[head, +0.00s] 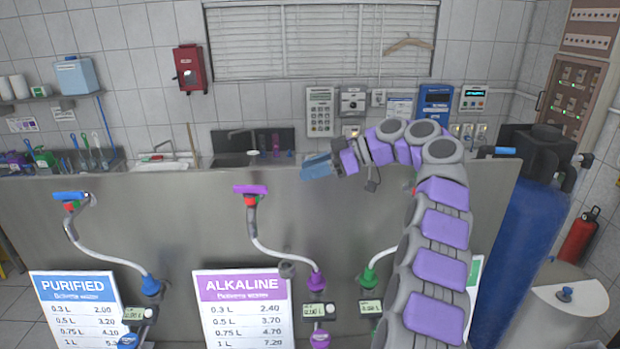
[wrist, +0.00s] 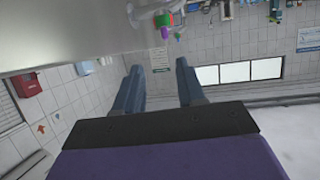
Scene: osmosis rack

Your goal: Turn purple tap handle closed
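The purple tap handle (head: 250,189) lies flat, running left to right, on top of the middle tap above the ALKALINE sign. A red and green part sits just under it, and a white curved spout pipe (head: 270,248) runs down to a purple fitting (head: 316,281). My gripper (head: 308,166) is in the air to the right of and above the handle, apart from it, pointing left. In the wrist view my gripper's two blue-grey fingers (wrist: 159,72) stand apart with nothing between them. A small tap-like part with purple, green and orange (wrist: 165,24) shows beyond them at the top.
A blue-handled tap (head: 71,196) stands to the left above the PURIFIED sign. A green fitting (head: 369,277) is partly behind my arm. The steel panel (head: 165,220) backs the taps. A blue tank (head: 530,240) stands right. Space between gripper and purple handle looks clear.

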